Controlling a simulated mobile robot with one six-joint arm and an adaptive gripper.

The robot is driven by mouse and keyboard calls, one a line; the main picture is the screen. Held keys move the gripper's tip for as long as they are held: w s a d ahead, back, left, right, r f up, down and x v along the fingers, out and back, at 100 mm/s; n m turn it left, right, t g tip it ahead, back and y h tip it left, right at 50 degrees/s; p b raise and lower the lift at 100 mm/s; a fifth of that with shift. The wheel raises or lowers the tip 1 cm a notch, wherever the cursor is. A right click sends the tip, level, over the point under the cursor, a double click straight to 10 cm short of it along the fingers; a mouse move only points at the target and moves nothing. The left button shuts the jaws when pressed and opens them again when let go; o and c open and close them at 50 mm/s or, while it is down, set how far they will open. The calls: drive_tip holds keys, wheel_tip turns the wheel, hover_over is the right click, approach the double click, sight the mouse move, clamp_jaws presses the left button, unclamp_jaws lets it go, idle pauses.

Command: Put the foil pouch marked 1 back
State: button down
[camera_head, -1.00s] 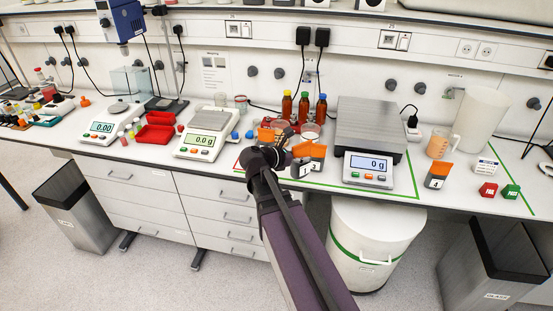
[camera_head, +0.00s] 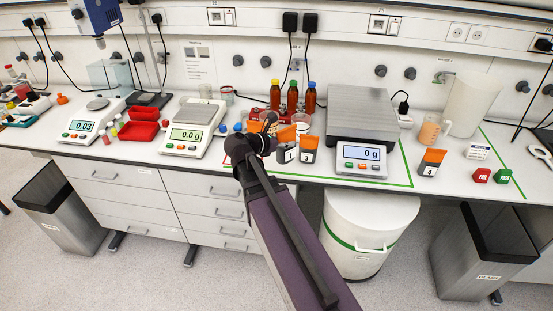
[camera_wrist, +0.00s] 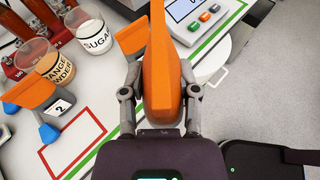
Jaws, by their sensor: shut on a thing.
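The foil pouch marked 1 (camera_head: 287,155) is grey with an orange top and hangs in my gripper (camera_head: 270,142) at the front of the bench. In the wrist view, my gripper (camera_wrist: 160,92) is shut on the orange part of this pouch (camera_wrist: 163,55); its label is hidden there. The pouch marked 3 (camera_head: 308,152) stands just right of it in the head view. The pouch marked 2 (camera_wrist: 55,103) stands to the left in the wrist view, beside a red outline (camera_wrist: 72,146) on the bench. I cannot tell whether the held pouch touches the bench.
A large scale (camera_head: 361,112) stands right of the pouches, with pouch 4 (camera_head: 430,163) beyond it. Brown bottles (camera_head: 293,97) stand behind. Beakers marked SUGAR (camera_wrist: 92,30) and orange powder (camera_wrist: 58,65) stand near pouch 2. A smaller scale (camera_head: 190,135) is left.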

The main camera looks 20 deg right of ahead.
drive_tip(key=w+a+f+b, duration=0.4)
drive_tip(key=a+f+b, duration=0.3)
drive_tip(key=f+b, duration=0.1)
drive_tip(key=shift+w+a+f, duration=0.2)
drive_tip(key=shift+w, duration=0.15)
drive_tip(key=w+d+f+b, duration=0.1)
drive_tip(key=w+d, duration=0.9)
drive_tip(key=d, duration=0.1)
drive_tip(key=shift+f+b, duration=0.2)
drive_tip(key=shift+b, duration=0.15)
drive_tip(key=f+b, duration=0.3)
drive_tip(key=shift+w+d+f+b, duration=0.3)
drive_tip(key=shift+w+d+b, duration=0.05)
drive_tip(key=shift+d, duration=0.05)
drive_tip(key=shift+f, duration=0.15)
idle(0.5)
drive_tip(key=shift+c, duration=1.7)
unclamp_jaws()
